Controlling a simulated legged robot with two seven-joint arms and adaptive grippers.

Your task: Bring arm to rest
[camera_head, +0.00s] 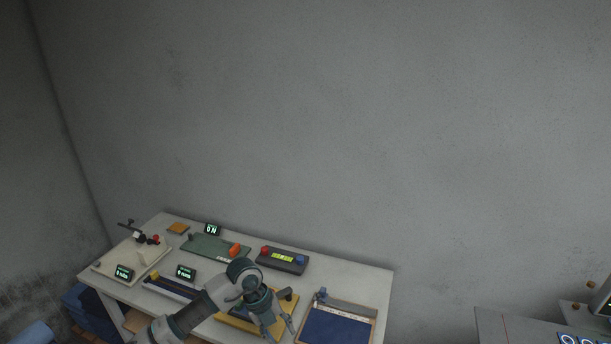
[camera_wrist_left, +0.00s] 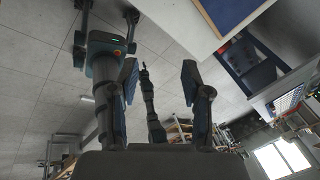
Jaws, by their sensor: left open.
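My left arm comes in from the lower left in the head view, over the front of a white table (camera_head: 358,273). My left gripper (camera_head: 280,331) is open with nothing between its fingers. It hangs by the front of the table, just left of a blue tray. In the left wrist view the fingers of my left gripper (camera_wrist_left: 158,85) stand apart, with floor and part of my own body beyond them. My right gripper cannot be made out in the head view.
On the table are a blue tray (camera_head: 338,328), a yellow-framed fixture (camera_head: 232,322) partly behind my arm, a dark box with red and blue buttons (camera_head: 282,261), a green board (camera_head: 208,246) and a cream fixture (camera_head: 132,258). Another bench (camera_head: 515,328) stands at right; a gap separates them.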

